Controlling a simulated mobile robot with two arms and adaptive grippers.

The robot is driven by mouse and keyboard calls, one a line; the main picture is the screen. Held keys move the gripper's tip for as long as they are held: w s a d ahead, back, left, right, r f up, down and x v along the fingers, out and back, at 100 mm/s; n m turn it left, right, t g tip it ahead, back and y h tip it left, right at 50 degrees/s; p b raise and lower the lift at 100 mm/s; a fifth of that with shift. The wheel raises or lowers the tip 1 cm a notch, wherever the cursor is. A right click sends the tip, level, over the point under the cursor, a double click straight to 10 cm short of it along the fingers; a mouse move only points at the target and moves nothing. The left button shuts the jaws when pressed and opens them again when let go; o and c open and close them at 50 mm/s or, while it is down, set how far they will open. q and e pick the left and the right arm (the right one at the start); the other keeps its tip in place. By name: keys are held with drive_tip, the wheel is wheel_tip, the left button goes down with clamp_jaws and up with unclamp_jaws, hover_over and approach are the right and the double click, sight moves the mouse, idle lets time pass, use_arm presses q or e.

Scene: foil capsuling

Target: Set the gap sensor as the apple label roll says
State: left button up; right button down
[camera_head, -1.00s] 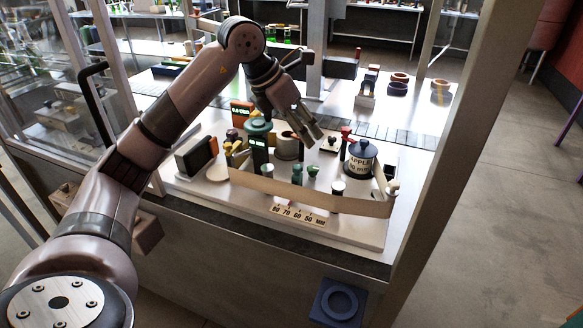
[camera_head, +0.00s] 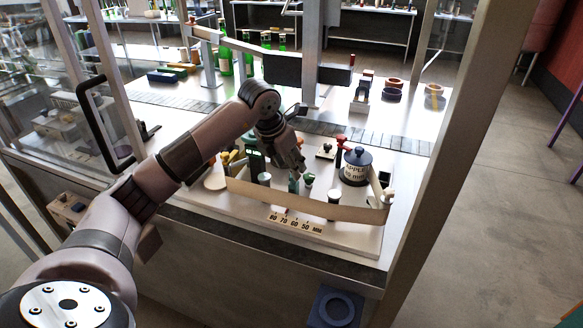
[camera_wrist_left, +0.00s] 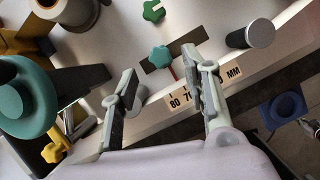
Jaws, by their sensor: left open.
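The apple label roll (camera_head: 355,169), white with a dark blue top, stands at the right of the board; it reads "APPLE" with a millimetre number too small to read surely. The scale strip (camera_head: 295,223) at the board's front shows 80, 70, 60, 50 MM. In the left wrist view a teal star knob (camera_wrist_left: 160,57) with a red pointer (camera_wrist_left: 173,74) sits behind the scale (camera_wrist_left: 181,100). A second, green star knob (camera_wrist_left: 153,11) is farther back. My left gripper (camera_head: 298,168) is open and empty above the knobs; its fingers (camera_wrist_left: 162,68) straddle the teal knob's area from above.
A tan band (camera_head: 300,206) runs along the board's front. A large teal knob (camera_wrist_left: 22,95) and a yellow knob (camera_wrist_left: 54,152) are at left. A blue ring-holed block (camera_head: 335,306) is below the table edge.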

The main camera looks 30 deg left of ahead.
sight(291, 177)
use_arm(q)
drive_tip(key=shift+p+x, duration=0.3)
drive_tip(key=shift+x, duration=1.6)
drive_tip(key=shift+c, duration=0.5)
clamp_jaws()
